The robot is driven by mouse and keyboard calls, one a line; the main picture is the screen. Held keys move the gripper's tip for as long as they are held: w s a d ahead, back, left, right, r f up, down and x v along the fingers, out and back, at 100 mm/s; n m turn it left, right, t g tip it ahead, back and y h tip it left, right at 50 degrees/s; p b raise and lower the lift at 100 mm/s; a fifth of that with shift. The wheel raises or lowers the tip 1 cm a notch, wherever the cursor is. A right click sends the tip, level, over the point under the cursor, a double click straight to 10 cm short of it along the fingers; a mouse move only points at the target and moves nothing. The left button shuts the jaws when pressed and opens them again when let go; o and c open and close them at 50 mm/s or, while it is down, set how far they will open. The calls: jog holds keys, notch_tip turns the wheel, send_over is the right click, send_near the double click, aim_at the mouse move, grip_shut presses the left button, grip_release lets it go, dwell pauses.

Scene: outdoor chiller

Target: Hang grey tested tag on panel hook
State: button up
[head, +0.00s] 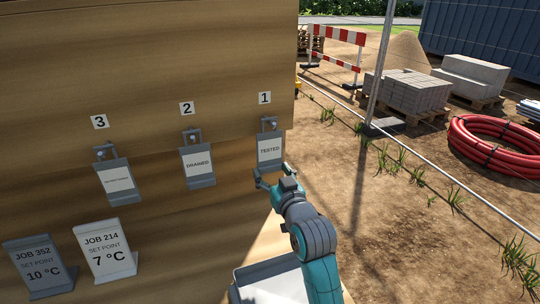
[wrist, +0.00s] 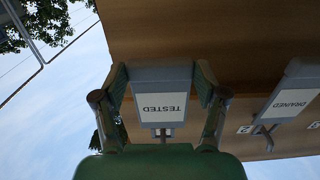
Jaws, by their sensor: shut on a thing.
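The grey tested tag (head: 270,150) has a white label reading TESTED and is at the hook (head: 269,123) under number 1 on the wooden panel (head: 180,55). My gripper (head: 272,179) is at the tag's lower end, shut on it. In the wrist view the tag (wrist: 162,75) appears upside down between the two fingers of my gripper (wrist: 161,80), one along each side edge. Its hook end (wrist: 163,133) shows just above my gripper's body. I cannot tell whether the tag's weight rests on the hook.
A DRAINED tag (head: 198,168) is at hook 2 and another grey tag (head: 119,180) at hook 3. Two set-point signs, JOB 352 (head: 39,264) and JOB 214 (head: 105,251), stand at lower left. Right of the panel is open dirt ground with a red hose coil (head: 492,146).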

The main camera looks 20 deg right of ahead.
jog(key=shift+r, duration=0.15)
jog(key=shift+c, duration=0.4)
jog(key=shift+r, duration=0.65)
jog(key=shift+s, duration=0.15)
jog(key=shift+s+d, duration=0.15)
jog(key=shift+s, duration=2.7)
jog(key=o, duration=1.1)
jog(key=shift+c, duration=0.2)
jog(key=c, duration=1.1)
